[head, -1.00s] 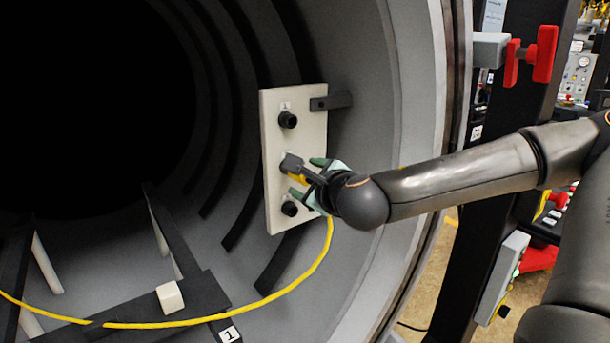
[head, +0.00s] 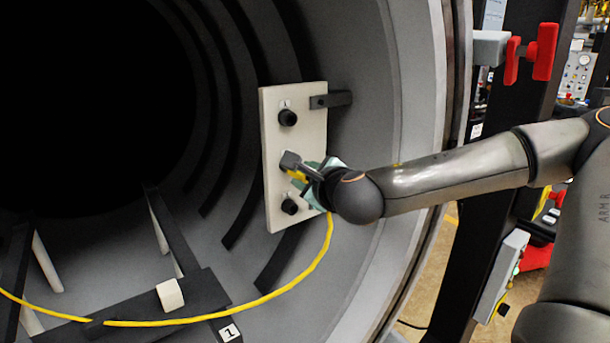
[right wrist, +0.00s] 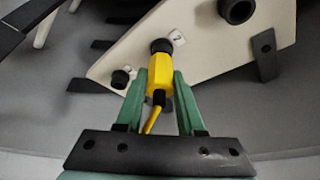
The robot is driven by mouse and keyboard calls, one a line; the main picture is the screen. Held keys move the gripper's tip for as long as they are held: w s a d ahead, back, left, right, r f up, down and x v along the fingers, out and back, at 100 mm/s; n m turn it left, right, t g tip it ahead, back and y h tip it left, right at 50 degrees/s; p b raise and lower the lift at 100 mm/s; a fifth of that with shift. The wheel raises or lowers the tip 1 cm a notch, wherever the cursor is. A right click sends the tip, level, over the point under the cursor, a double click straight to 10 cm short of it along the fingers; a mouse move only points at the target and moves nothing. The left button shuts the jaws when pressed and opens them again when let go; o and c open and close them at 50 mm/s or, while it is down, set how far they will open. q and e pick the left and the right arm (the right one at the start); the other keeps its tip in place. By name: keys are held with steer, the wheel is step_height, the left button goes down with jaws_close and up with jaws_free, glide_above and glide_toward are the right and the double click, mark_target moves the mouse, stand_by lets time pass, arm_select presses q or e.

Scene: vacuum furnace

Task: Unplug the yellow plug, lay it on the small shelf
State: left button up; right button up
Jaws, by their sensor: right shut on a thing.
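The yellow plug (right wrist: 160,72) sits at the middle socket of the white panel (head: 312,120), its front end meeting the dark round socket collar (right wrist: 161,46). My right gripper (right wrist: 159,84) is shut on the plug, with one green finger on each side of it. In the head view, the plug (head: 297,174) is partly hidden by my right gripper (head: 302,172). A yellow cable (head: 322,255) hangs from the plug and curves down to the lower left. A dark flat ledge (head: 206,293) lies at the lower left; I cannot tell if it is the small shelf. My left gripper is out of view.
Black knob-like fittings show above (head: 288,118) and below (head: 290,206) the plug on the panel. A small white piece (head: 170,295) sits on the dark ledge, beside the cable. The round furnace wall surrounds the panel; the chamber's middle is dark and open.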

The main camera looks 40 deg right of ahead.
jaws_close()
steer(key=shift+s, duration=0.25)
steer(key=shift+s+p, duration=0.5)
steer(key=shift+s, duration=0.1)
steer(key=shift+s, duration=0.1)
steer(key=shift+s+a, duration=0.1)
steer(key=shift+s, duration=0.05)
steer(key=shift+s+a+p, duration=0.15)
steer(key=shift+s+p, duration=0.55)
steer(key=shift+s, duration=0.5)
steer(key=shift+s, duration=0.2)
